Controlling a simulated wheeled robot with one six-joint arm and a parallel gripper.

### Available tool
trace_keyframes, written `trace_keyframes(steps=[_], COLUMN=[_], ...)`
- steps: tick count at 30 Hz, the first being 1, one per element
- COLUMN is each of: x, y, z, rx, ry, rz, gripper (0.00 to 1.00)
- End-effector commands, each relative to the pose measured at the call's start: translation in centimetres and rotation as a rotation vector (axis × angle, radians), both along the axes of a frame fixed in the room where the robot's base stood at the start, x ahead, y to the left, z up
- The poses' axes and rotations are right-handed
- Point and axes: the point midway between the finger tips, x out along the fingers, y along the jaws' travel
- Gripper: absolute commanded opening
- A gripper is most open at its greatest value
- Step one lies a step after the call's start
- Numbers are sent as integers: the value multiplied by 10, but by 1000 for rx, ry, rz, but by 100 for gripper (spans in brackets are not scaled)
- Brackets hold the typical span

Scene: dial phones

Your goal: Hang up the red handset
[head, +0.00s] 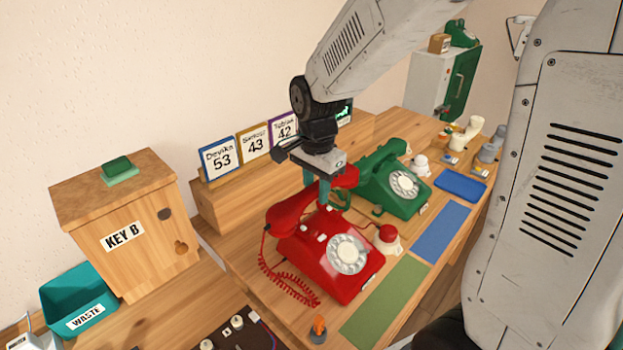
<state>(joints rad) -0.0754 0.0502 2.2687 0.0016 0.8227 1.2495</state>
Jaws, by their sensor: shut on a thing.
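The red phone (310,262) stands on the wooden desk, with a white dial facing front right and a coiled red cord hanging at its left. The red handset (288,213) is at the top back of the phone, running from lower left to upper right. My gripper (318,198) points down with its teal fingers shut on the middle of the handset, which they partly hide. I cannot tell whether the handset touches the cradle or is just above it.
A green phone (392,186) stands close behind to the right. A red button on a white base (388,238) is right of the red phone. Name cards (218,158) stand on a wooden ledge behind. Green mat (385,305) lies clear in front.

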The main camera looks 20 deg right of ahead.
Motion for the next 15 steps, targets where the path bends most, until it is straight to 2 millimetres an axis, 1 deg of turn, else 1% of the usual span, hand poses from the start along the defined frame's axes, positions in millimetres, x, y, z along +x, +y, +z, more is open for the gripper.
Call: trace_keyframes(steps=[9, 15], x=[0, 0], y=[-2, -2], z=[-28, -42], rx=[0, 0], ry=[2, 1], rz=[-4, -4], gripper=[0, 0])
